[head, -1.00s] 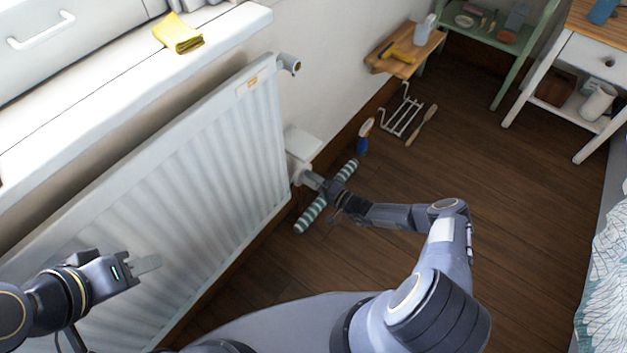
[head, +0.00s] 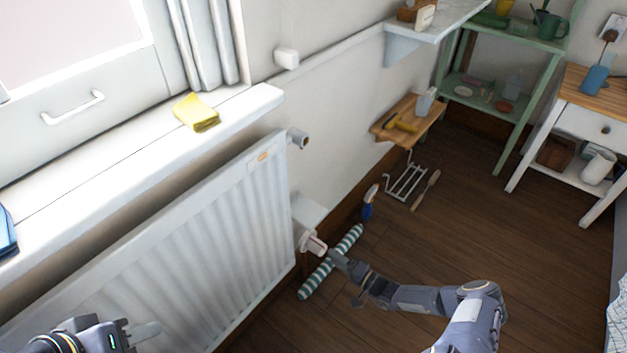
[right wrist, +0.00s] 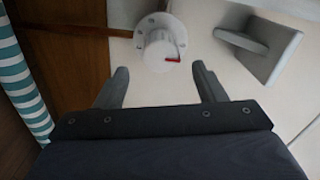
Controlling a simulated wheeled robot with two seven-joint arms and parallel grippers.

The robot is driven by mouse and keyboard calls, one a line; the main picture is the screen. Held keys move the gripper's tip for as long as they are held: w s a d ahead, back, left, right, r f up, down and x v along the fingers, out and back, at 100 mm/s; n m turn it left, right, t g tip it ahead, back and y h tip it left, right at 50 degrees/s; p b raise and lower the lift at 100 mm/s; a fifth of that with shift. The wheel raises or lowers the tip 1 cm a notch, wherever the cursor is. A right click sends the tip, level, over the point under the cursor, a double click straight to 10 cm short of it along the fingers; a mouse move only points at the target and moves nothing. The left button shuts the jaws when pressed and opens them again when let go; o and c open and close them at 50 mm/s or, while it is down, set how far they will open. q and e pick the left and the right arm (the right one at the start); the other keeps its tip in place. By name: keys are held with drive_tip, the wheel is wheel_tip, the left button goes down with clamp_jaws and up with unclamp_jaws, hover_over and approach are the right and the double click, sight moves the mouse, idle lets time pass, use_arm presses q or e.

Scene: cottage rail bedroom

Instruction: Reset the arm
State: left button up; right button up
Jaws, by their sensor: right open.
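My right gripper (head: 333,252) is low beside the lower end of the white radiator (head: 190,235), just right of a white valve knob (head: 312,243). In the right wrist view its fingers (right wrist: 162,80) are spread and empty. The round white knob with a red mark (right wrist: 160,52) is ahead of the gap between them, apart from the fingertips. My left gripper (head: 147,331) is at the bottom left, in front of the radiator; whether its fingers are apart cannot be made out.
A green-and-white striped roll (head: 330,262) lies on the floor beside my right gripper. A spray bottle (head: 370,201), a wire rack (head: 405,182) and a brush (head: 425,190) are beyond it. A yellow cloth (head: 196,112) lies on the windowsill. The floor at right is clear.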

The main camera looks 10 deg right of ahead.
drive_tip(key=s+a+r+n+g, duration=0.1)
drive_tip(key=s+r+n+g, duration=0.2)
drive_tip(key=r, duration=0.8)
drive_tip(key=s+r+n+g, duration=0.1)
drive_tip(key=r+n+g, duration=0.3)
drive_tip(key=r, duration=0.7)
drive_tip(key=s+a+r+n+g, duration=0.1)
drive_tip(key=s+r+n+g, duration=0.3)
drive_tip(key=r, duration=0.6)
drive_tip(key=s+r+m+t+h, duration=0.1)
drive_tip(key=s+r+m+h, duration=0.1)
drive_tip(key=s+r, duration=0.35)
drive_tip(key=s+r+m+t+h, duration=0.1)
drive_tip(key=s+r+h, duration=0.2)
drive_tip(key=s, duration=0.6)
drive_tip(key=s+r+m+h, duration=0.2)
drive_tip(key=s+r, duration=0.2)
drive_tip(key=s, duration=0.3)
wheel_tip(320, 180, up, 26)
drive_tip(key=p, duration=2.6)
drive_tip(key=shift+s+d, duration=0.3)
drive_tip(key=shift+d, duration=0.15)
